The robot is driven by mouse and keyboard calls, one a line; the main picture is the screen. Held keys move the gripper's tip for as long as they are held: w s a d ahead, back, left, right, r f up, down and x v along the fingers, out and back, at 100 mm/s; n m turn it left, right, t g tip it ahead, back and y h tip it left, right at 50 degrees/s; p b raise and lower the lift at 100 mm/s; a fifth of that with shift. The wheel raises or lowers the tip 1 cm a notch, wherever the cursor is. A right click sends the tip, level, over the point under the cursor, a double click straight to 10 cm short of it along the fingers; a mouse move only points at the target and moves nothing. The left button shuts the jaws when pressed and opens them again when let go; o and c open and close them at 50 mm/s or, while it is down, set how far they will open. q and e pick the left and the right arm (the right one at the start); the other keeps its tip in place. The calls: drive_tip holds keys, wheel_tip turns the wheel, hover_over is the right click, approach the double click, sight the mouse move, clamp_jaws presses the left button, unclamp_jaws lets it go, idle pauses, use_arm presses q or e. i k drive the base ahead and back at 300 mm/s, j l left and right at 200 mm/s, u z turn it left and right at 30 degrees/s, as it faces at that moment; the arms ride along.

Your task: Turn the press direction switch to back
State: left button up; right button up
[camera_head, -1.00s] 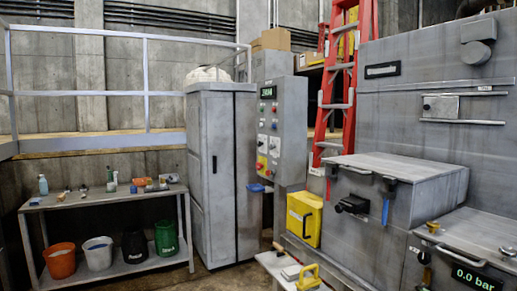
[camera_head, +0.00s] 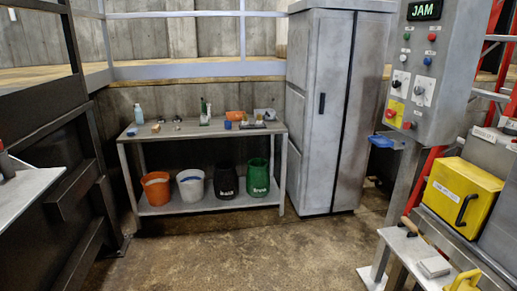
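The grey control panel (camera_head: 449,55) stands at the upper right on a post. Its lit screen (camera_head: 424,10) reads "JAM" in green. Below the screen are small green and red buttons and two rotary switches on white plates. One is a left switch (camera_head: 396,84) with a dark knob, the other a right switch (camera_head: 423,90) with a greyish knob. Their labels are too small to read, so I cannot tell which is the press direction switch or how it is set. A red button (camera_head: 390,114) sits on a yellow plate below. Neither gripper is in view.
A grey cabinet (camera_head: 337,110) stands left of the panel. A workbench (camera_head: 262,128) holds small items, with several buckets beneath. A yellow box (camera_head: 460,190) and a small table (camera_head: 395,238) stand at the lower right. The middle floor (camera_head: 240,255) is clear.

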sight(396, 83)
drive_tip(key=i+j, duration=0.15)
drive_tip(key=i, duration=0.5)
drive_tip(key=i+j, duration=0.2)
drive_tip(key=i, duration=0.4)
drive_tip(key=i+j, duration=0.15)
drive_tip(key=i, duration=0.5)
drive_tip(key=j+u, duration=0.05)
